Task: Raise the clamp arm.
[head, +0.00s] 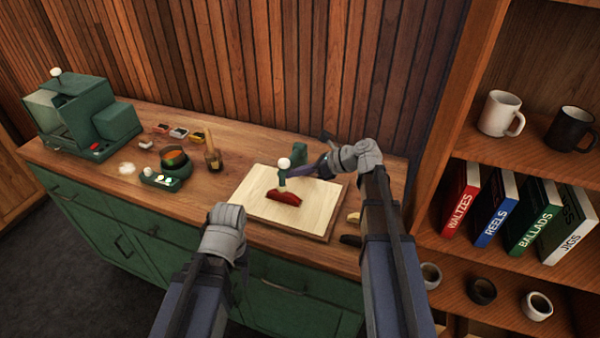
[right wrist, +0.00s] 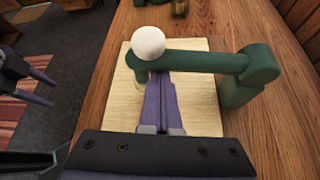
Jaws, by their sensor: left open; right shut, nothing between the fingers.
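The clamp has a green post (head: 299,152) and a green clamp arm (right wrist: 195,62) ending in a white ball knob (head: 284,163). The knob also shows in the right wrist view (right wrist: 148,42). The arm lies roughly level over a pale board, with a red piece (head: 283,197) below its knob end. My right gripper (head: 290,174) is shut and empty. Its purple fingertips (right wrist: 160,78) reach the clamp arm near the knob; their ends are hidden by the arm, and contact cannot be told. My left gripper (right wrist: 42,88) is open and empty, away from the clamp.
The pale board (head: 258,207) lies on the wooden counter (head: 120,160). A green machine (head: 85,115), a small pot (head: 174,160) and a brush jar (head: 212,157) stand left. A shelf with books (head: 495,218) and mugs (head: 500,113) borders the right.

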